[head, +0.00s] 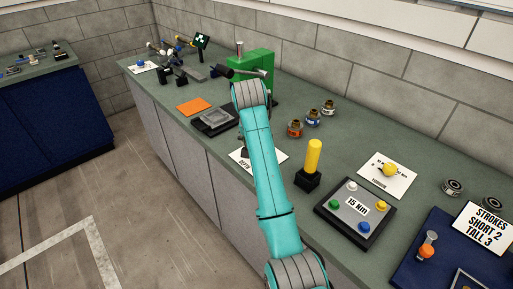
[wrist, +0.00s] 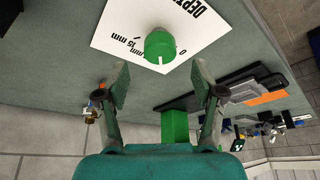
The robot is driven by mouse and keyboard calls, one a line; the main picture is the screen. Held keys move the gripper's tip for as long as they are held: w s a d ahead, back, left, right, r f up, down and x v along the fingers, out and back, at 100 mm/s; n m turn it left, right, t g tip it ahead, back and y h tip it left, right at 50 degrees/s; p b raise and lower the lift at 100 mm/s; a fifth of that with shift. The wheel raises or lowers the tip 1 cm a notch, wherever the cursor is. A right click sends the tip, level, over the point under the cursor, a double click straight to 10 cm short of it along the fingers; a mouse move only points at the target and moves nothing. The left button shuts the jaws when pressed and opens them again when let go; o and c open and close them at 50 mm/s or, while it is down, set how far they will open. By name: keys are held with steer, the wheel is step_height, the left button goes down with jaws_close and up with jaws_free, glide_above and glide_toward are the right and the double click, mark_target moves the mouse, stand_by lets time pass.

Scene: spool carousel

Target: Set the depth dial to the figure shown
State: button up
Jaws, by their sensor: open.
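The depth dial is a round green knob (wrist: 160,45) on a white card (wrist: 197,36) in the wrist view. The card reads DEPTH, with "15 mm" and another partly covered mm marking beside the knob. A short pale mark shows on the knob's near edge. My gripper (wrist: 160,84) is open and empty, its two fingers spread either side of the knob's line in the picture. The knob is beyond the fingertips and looks untouched. In the head view the card (head: 272,158) is partly covered by my arm, which hides the knob and most of the gripper.
Several small jars (head: 295,129) stand behind.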

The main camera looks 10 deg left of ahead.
steer(key=v, duration=0.6)
steer(key=shift+f, duration=0.1)
